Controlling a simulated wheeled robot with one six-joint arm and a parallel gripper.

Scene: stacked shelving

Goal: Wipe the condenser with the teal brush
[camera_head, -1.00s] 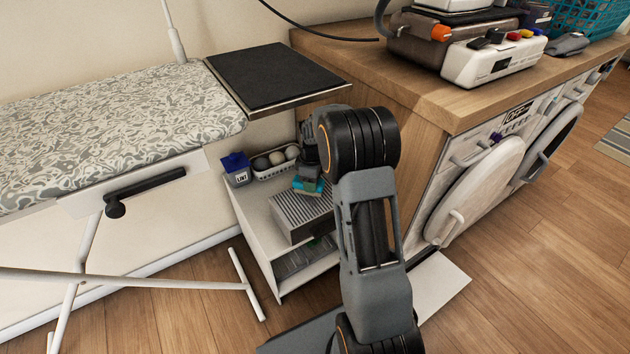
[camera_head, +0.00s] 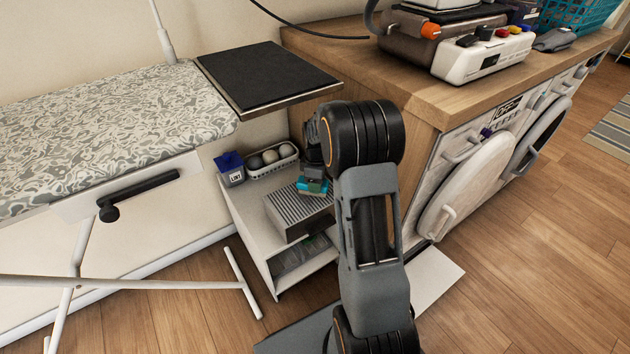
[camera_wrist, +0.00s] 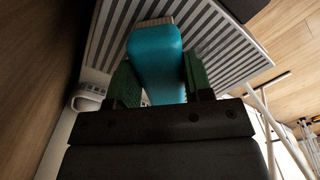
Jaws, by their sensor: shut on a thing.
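The teal brush (camera_wrist: 156,62) is held between the two fingers of my gripper (camera_wrist: 160,85) in the wrist view; its bristle end lies over the striped face. In the head view the teal brush (camera_head: 312,187) shows just above the condenser, and my gripper (camera_head: 314,172) is partly hidden by my arm. The condenser (camera_head: 290,216), a grey box with a ribbed top, sits on the white shelf unit's top. Its ribbed face also fills the upper wrist view (camera_wrist: 222,50). I cannot tell whether the bristles touch the ribs.
A blue lint box (camera_head: 231,168) and a white basket of balls (camera_head: 272,160) stand behind the condenser. The ironing board (camera_head: 100,130) with its dark end plate (camera_head: 265,75) is at left. The wooden counter (camera_head: 420,90) with washers is close on the right.

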